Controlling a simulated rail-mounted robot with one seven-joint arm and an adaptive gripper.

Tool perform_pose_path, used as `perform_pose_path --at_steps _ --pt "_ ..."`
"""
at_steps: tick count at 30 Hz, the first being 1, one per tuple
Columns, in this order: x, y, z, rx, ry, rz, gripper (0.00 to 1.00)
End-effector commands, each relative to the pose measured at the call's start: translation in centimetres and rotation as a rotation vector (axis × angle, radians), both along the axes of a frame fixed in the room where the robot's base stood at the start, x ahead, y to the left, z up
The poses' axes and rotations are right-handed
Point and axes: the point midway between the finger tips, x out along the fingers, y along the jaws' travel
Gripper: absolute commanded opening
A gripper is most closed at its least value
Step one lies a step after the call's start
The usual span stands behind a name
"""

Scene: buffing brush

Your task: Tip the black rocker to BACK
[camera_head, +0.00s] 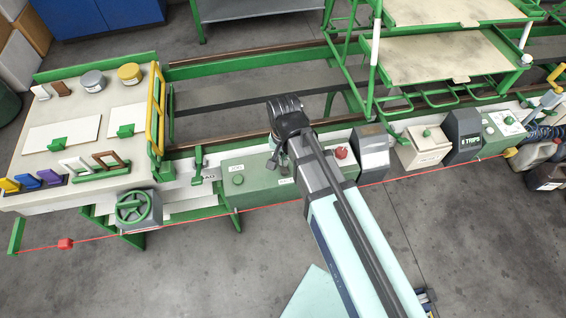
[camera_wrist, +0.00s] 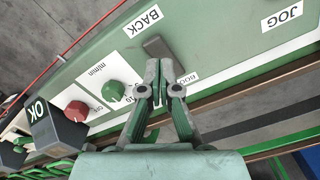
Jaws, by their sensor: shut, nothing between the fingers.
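The dark rocker (camera_wrist: 156,46) sits on the green control panel (camera_wrist: 215,38) in the wrist view, beside a white BACK label (camera_wrist: 142,21). A second label (camera_wrist: 190,77), partly hidden by my gripper, is on the rocker's other side. My gripper (camera_wrist: 160,68) is shut and empty, its tips just below the rocker in the picture. I cannot tell whether they touch it. In the head view my gripper (camera_head: 279,152) is over the green panel (camera_head: 255,187) and the rocker is hidden.
A green knob (camera_wrist: 115,93), a red knob (camera_wrist: 76,111) and a dark box marked OK (camera_wrist: 45,125) stand along the panel. A JOG label (camera_wrist: 283,16) is at the far end. A handwheel (camera_head: 132,207) stands left in the head view. A red cable (camera_head: 190,222) runs along the front.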

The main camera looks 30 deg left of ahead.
Motion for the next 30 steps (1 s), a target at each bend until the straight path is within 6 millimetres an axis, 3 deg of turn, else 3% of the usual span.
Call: perform_pose_path --at_steps 30 --pt "0.0 0.0 -1.3 0.000 0.000 0.000 0.00"
